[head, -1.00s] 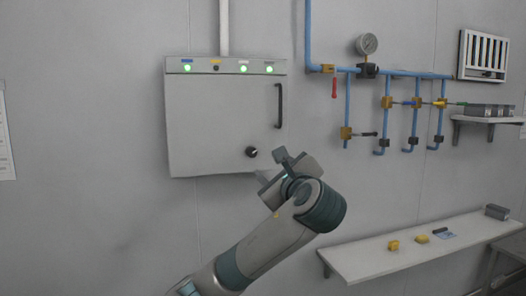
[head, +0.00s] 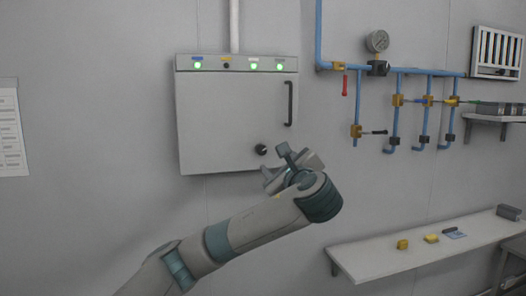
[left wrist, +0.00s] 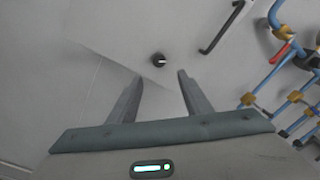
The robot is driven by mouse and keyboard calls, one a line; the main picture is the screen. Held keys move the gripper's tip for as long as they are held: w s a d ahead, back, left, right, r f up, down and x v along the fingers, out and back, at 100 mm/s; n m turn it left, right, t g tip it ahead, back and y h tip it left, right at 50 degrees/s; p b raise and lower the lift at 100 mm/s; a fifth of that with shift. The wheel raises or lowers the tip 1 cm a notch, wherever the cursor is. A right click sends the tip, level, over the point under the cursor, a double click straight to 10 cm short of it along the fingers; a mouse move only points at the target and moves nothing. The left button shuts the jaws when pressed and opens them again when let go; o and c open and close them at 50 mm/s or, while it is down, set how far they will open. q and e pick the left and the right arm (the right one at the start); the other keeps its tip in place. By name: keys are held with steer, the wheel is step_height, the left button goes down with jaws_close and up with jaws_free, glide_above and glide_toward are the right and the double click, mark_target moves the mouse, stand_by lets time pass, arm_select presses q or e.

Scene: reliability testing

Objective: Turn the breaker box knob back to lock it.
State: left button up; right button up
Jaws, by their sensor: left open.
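The breaker box (head: 225,115) is a grey panel on the wall with its door closed and a black vertical handle (head: 290,103) on the right. Its round black knob (head: 261,150) sits near the lower right corner of the door. In the left wrist view the knob (left wrist: 158,59) shows a white mark and lies just beyond the fingertips, between their lines. My left gripper (head: 274,168) is beside and below the knob in the head view. In the left wrist view its two fingers (left wrist: 160,77) are apart, empty, and not touching the knob. My right gripper is not in view.
Blue pipes (head: 319,35) with valves and a gauge (head: 377,41) are on the wall to the right. A white shelf (head: 385,262) with small yellow items is at lower right. Green lamps (head: 252,66) are lit on the box's top strip.

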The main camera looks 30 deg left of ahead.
mark_target(262, 151)
arm_select(q)
steer(key=p+x, duration=0.5)
steer(key=x, duration=0.7)
steer(key=shift+a+p, duration=0.2)
steer(key=shift+p, duration=0.1)
steer(key=shift+w+a, duration=0.45)
steer(key=shift+w, duration=0.05)
steer(key=shift+f, duration=0.1)
steer(key=c, duration=1.1)
